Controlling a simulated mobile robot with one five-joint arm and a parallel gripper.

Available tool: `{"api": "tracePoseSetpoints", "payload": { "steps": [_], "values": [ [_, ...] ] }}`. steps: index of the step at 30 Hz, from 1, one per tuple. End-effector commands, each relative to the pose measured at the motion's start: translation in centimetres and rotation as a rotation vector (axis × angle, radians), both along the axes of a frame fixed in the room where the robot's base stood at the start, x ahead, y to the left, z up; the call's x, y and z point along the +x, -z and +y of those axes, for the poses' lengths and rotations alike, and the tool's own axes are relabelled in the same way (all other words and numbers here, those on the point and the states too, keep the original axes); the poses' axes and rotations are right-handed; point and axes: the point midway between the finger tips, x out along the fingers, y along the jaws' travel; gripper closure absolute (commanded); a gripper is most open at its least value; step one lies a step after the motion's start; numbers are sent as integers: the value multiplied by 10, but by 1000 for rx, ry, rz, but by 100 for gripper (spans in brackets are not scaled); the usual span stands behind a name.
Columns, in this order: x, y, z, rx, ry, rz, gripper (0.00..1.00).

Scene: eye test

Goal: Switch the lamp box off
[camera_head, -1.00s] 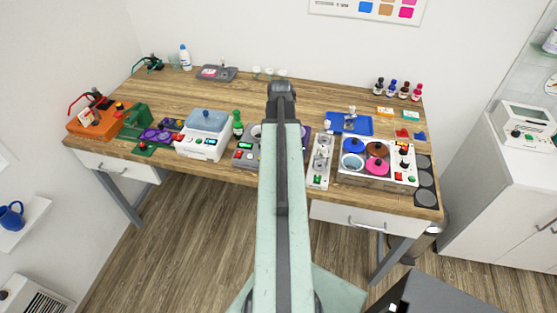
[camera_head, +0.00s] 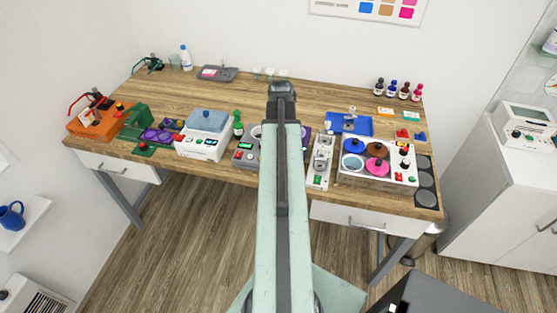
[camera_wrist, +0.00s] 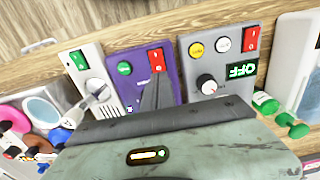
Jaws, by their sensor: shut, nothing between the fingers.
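No label marks the lamp box. A purple-faced box (camera_wrist: 140,72) with a green round button or lamp (camera_wrist: 124,68) and a red rocker switch (camera_wrist: 157,61) is nearest my gripper in the wrist view. In the head view only its purple edge (camera_head: 306,138) shows beside my arm. My gripper (camera_wrist: 157,80) appears as dark, shut fingers over the purple face, just short of the red switch; contact cannot be told. Beside it is a grey box (camera_wrist: 218,68) with yellow and white round parts, a knob, a red switch and a display reading OFF.
A white panel with a tap (camera_wrist: 97,85) stands close on the other side of the purple box. A white cooker with coloured lids (camera_head: 377,180) is right of my arm, and a blue-lidded white box (camera_head: 200,148) is left.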

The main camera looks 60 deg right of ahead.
Motion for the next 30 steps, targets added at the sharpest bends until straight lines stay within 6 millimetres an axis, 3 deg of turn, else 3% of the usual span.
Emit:
{"api": "tracePoseSetpoints", "payload": {
  "steps": [30],
  "values": [
    [-1, 8, 0, 0, 1, 0, 100]
  ]
}}
